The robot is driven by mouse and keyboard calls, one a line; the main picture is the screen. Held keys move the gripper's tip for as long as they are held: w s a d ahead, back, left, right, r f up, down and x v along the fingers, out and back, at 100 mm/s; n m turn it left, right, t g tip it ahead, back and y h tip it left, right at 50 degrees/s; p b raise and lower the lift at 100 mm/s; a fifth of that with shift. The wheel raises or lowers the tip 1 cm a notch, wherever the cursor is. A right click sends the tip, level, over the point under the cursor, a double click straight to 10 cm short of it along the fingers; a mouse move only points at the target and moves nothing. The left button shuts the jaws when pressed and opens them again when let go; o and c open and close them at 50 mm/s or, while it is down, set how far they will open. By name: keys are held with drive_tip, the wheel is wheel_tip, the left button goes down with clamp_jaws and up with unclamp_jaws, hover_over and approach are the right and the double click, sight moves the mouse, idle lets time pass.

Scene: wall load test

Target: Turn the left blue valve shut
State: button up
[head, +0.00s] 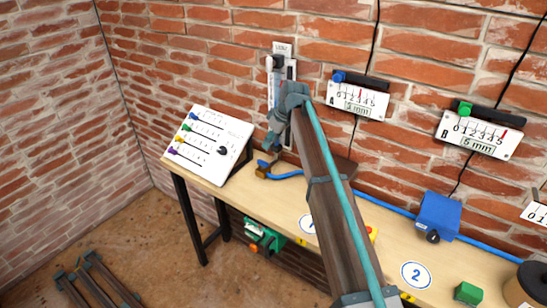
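A small brass valve (261,173) with a blue handle (264,164) stands near the back left of the workbench, where a blue hose begins. My gripper (271,147) points down just above the blue handle. The picture is too small to tell whether the fingers touch the handle or how far apart they are. My forearm crosses the middle of the view and hides part of the bench and wall behind it.
A white board (208,145) with coloured knobs leans left of the valve. A gauge column (273,83) is on the brick wall behind my gripper. A blue box (438,215), green block (467,293) and brown cylinder (526,287) stand to the right on the bench (370,262).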

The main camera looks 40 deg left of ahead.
sight(261, 160)
drive_tip(key=p+x, duration=0.2)
drive_tip(key=x, duration=0.8)
drive_tip(key=shift+s+a+f+p, duration=0.1)
drive_tip(key=shift+s+f+p, duration=0.05)
drive_tip(key=shift+f+p, duration=0.2)
clamp_jaws()
